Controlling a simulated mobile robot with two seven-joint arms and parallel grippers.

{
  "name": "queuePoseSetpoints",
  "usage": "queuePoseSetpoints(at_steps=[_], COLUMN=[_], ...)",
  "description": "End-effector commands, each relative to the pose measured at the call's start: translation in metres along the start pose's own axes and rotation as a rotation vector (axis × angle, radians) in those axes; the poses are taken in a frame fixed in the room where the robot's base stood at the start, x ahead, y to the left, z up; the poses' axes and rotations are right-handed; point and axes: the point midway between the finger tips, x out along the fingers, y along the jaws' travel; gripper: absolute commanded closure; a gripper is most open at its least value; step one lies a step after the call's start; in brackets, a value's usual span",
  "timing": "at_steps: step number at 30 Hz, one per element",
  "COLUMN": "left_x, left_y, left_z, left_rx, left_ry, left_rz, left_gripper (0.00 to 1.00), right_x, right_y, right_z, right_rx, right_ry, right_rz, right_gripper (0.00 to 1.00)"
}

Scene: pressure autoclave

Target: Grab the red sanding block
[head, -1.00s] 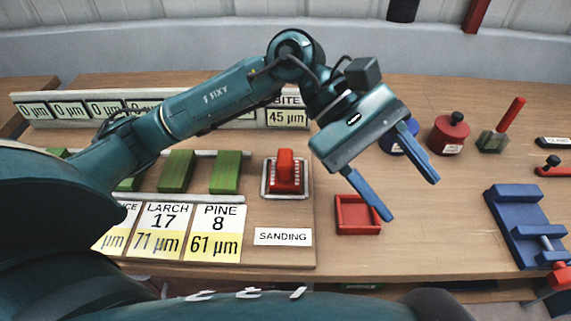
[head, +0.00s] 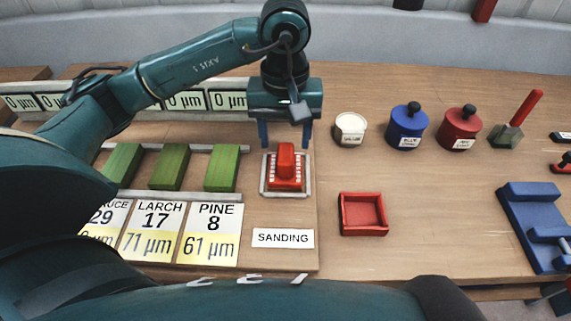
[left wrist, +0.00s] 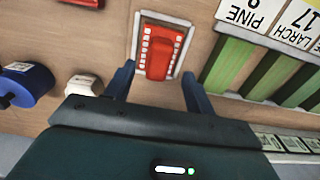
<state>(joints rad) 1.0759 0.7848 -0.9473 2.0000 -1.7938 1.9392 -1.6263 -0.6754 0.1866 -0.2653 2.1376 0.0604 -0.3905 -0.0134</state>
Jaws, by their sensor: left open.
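The red sanding block (head: 286,168) sits in a pale tray (head: 264,190) on the wooden board, behind the label reading SANDING (head: 283,238). My left gripper (head: 286,140) is open and empty, just behind the block in the head view, with its blue fingers pointing down. In the left wrist view the block (left wrist: 160,52) lies ahead of the two fingertips (left wrist: 156,80), roughly centred between their lines. The fingers do not appear to touch it. My right gripper is not in view.
A red open tray (head: 363,229), a white jar (head: 349,130), a blue jar (head: 407,127) and a red jar (head: 460,129) stand to the right. Green wood blocks (head: 222,167) lie close left of the block. A blue vise-like fixture (head: 535,222) is at far right.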

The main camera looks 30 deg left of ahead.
Motion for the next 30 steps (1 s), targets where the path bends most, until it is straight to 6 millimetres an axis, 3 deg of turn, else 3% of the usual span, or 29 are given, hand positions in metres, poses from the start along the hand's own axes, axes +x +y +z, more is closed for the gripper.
queuePoseSetpoints(at_steps=[12, 21, 30], left_x=[0.049, 0.055, 0.055], left_y=[0.000, 0.001, 0.001], left_z=[-0.002, -0.002, -0.002], left_rx=[0.000, 0.001, 0.001], left_ry=[-0.004, -0.001, -0.001], left_rz=[-0.001, 0.001, 0.001], left_gripper=[0.45, 0.45, 0.70], right_x=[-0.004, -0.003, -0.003], right_y=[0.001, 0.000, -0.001], right_z=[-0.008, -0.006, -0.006], right_rx=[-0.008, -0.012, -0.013], right_ry=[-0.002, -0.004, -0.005], right_rz=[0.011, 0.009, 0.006], right_gripper=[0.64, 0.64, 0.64])
